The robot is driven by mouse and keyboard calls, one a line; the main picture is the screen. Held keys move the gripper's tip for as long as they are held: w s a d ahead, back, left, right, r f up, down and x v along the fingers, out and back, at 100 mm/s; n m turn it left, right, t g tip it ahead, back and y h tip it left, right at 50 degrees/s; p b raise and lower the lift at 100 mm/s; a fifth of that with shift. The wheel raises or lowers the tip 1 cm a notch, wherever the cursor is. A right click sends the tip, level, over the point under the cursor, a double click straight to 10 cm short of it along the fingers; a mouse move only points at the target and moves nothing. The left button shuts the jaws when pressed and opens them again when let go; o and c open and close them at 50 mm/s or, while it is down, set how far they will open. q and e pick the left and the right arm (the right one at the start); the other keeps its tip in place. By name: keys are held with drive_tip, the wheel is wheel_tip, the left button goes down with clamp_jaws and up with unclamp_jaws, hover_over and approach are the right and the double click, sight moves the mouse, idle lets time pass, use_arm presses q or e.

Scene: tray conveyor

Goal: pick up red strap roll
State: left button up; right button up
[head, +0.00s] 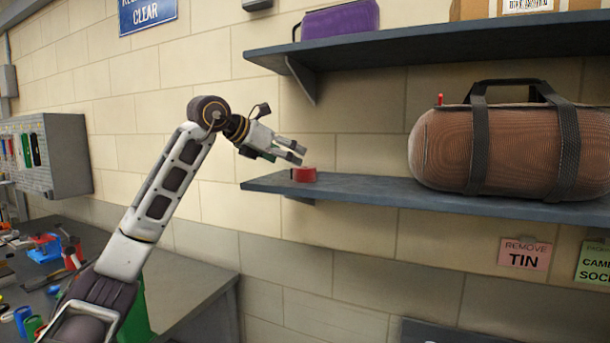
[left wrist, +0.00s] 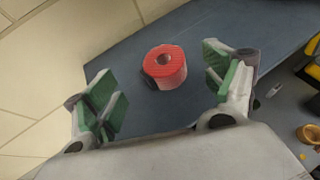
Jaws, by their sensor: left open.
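The red strap roll (head: 304,174) sits near the left end of the lower shelf (head: 400,190). In the left wrist view the roll (left wrist: 166,68) shows its round top with a dark hole in the middle. My left gripper (head: 298,152) is just above and to the left of the roll in the head view. In the left wrist view its green-padded fingers (left wrist: 165,95) are wide apart and the roll lies between and beyond them, with nothing held. My right gripper is in neither view.
A large brown duffel bag (head: 520,150) with dark straps fills the right part of the lower shelf. An upper shelf (head: 430,45) runs above, with a purple bag (head: 340,19). A cluttered workbench (head: 190,270) is below left. The shelf between roll and bag is clear.

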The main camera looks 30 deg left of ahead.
sight(304, 167)
use_arm(q)
drive_tip(key=x, duration=0.3)
drive_tip(key=shift+w+f, duration=0.1)
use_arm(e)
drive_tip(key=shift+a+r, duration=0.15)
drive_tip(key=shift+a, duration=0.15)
use_arm(q)
drive_tip(key=shift+d, duration=0.1)
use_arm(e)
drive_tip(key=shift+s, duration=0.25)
use_arm(q)
drive_tip(key=shift+s+f+p+x, duration=0.1)
drive_tip(key=shift+f+p+x, duration=0.15)
drive_tip(key=shift+x, duration=0.9)
drive_tip(key=shift+s+f+p+x, duration=0.1)
drive_tip(key=shift+f+p+x, duration=0.1)
drive_tip(key=shift+x, duration=0.95)
drive_tip(key=shift+w+d+f, duration=0.1)
drive_tip(key=shift+w+d, duration=0.1)
drive_tip(key=shift+w, duration=0.05)
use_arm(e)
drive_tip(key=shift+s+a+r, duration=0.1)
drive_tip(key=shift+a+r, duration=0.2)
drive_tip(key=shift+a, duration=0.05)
use_arm(q)
drive_tip(key=c, duration=1.2)
drive_tip(key=shift+o, duration=0.2)
